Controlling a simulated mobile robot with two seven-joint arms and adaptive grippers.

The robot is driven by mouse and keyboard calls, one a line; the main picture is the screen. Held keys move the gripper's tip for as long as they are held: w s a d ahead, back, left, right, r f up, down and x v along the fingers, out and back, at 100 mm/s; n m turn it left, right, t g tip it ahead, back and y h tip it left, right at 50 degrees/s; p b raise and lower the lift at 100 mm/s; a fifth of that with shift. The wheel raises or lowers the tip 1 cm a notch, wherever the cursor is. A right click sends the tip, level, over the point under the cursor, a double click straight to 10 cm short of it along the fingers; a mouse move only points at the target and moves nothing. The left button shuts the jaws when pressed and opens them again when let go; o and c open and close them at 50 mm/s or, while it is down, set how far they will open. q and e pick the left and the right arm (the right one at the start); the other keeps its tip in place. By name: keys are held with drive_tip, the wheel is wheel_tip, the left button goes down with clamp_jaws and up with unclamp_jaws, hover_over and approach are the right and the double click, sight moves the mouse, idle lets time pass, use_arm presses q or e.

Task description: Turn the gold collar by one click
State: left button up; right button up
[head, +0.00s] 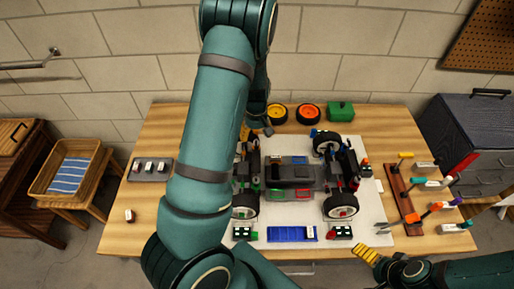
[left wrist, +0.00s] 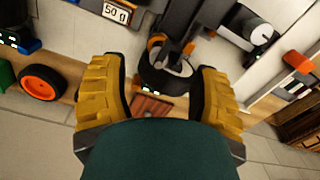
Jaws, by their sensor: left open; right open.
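The racecar (head: 293,172) rests on a white mat in the middle of the table, partly covered by my left arm. I cannot pick out the gold collar with certainty; small orange-gold parts (left wrist: 157,42) sit on a dark rod in the left wrist view. My left gripper (head: 250,132) is mostly hidden behind its arm at the car's far left corner. In the left wrist view its yellow fingers (left wrist: 163,92) are spread and empty, with a dark ring-shaped part (left wrist: 165,76) beyond the gap. My right gripper (head: 368,254) is open at the table's front right edge, away from the car.
Yellow (head: 277,114) and orange (head: 307,114) wheels and a green box (head: 340,111) stand behind the car. A tool rack (head: 402,200) is at right. A blue tray (head: 292,234) lies in front. A grey tray (head: 150,168) is at left.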

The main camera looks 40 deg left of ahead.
use_arm(q)
wheel_tip(320, 180, down, 7)
drive_tip(key=shift+f+b, duration=0.2)
drive_tip(key=shift+b, duration=0.2)
